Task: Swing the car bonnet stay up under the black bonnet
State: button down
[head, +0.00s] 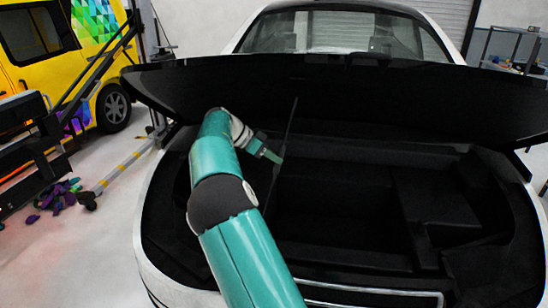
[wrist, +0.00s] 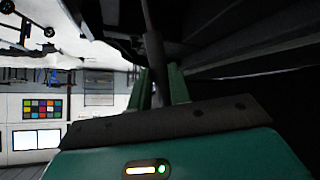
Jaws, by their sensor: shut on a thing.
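The black bonnet (head: 340,95) is raised over the open front bay of a white car (head: 145,215). The bonnet stay, a thin dark rod (head: 290,125), stands steeply, leaning a little right at its top. Its upper end shows against the bonnet's underside; I cannot tell whether it touches. My gripper (head: 278,157) reaches in under the bonnet and is shut on the stay partway along it. In the wrist view the stay (wrist: 150,35) runs up from between the two green fingers (wrist: 160,85). The stay's lower end is lost in the dark bay.
The open bay (head: 330,210) has dark ledges and recesses around my arm. A yellow van (head: 50,45) and a dark frame stand at the left. Purple and dark scraps (head: 60,195) lie on the floor there. A metal rack (head: 510,48) is at the back right.

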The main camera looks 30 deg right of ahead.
jog(key=c, duration=1.3)
grip_release()
jog(key=shift+w+a, duration=0.25)
jog(key=shift+a, duration=0.05)
jog(key=shift+s+d, duration=0.15)
jog(key=shift+r, duration=0.1)
jog(key=v, duration=1.3)
jog(key=shift+a+r, duration=0.2)
jog(key=shift+a, duration=0.05)
